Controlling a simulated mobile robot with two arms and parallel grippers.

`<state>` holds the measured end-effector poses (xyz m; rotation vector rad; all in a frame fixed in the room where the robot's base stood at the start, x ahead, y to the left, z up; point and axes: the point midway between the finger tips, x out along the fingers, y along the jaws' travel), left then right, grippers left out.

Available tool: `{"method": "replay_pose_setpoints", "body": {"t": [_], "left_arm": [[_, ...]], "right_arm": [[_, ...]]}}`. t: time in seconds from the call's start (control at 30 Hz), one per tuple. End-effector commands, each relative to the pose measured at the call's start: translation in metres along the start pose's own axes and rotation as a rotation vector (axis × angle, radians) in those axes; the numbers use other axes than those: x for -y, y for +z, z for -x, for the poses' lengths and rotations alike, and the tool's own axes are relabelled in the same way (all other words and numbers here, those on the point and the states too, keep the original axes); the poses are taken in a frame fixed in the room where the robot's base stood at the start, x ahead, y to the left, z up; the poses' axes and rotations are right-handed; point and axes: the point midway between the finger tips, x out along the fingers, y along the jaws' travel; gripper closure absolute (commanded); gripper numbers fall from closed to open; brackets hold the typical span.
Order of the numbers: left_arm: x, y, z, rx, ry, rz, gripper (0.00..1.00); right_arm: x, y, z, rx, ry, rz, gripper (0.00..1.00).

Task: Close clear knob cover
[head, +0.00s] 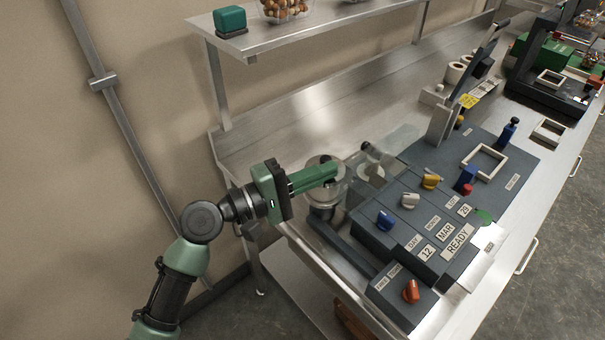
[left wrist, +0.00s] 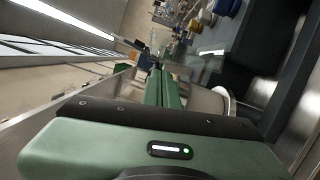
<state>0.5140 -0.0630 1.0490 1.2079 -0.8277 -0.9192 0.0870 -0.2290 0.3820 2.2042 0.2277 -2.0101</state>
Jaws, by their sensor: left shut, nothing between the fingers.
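The clear knob cover (head: 398,138) is a see-through panel, faint against the steel bench, raised behind the row of knobs on the dark control box (head: 425,226). The blue knob (head: 385,220), the pale grey knob (head: 410,200) and the yellow knob (head: 431,181) stand uncovered. My left gripper (head: 334,172) is shut and empty, its fingers pointing right towards the cover's near left side. Its closed fingers also show in the left wrist view (left wrist: 158,72). Whether the fingertips touch the cover I cannot tell. My right gripper is not in view.
A round metal reel (head: 324,200) sits just below my left fingers. An upright bracket (head: 440,122) and a square pale frame (head: 484,161) stand to the right. A shelf (head: 290,38) runs above the bench.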

Motion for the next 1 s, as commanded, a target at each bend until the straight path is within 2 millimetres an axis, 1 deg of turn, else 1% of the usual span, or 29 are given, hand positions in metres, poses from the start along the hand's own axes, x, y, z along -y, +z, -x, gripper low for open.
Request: {"method": "replay_pose_setpoints", "body": {"t": [0.03, 0.1, 0.23, 0.63, 1.0], "left_arm": [[-0.002, 0.0, -0.007, 0.0, 0.001, 0.001, 1.0], [-0.001, 0.0, -0.013, -0.001, 0.0, 0.002, 1.0], [0.0, 0.0, -0.019, -0.001, 0.0, 0.0, 1.0], [0.0, 0.0, -0.02, -0.001, -0.002, -0.004, 1.0], [-0.004, 0.005, -0.021, -0.001, -0.017, -0.066, 1.0]], "right_arm": [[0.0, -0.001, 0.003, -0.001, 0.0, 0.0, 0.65], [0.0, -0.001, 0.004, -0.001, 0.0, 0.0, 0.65], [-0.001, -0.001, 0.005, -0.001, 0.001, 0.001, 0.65], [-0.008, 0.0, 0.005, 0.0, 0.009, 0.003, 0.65], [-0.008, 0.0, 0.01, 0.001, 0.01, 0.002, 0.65]]}}
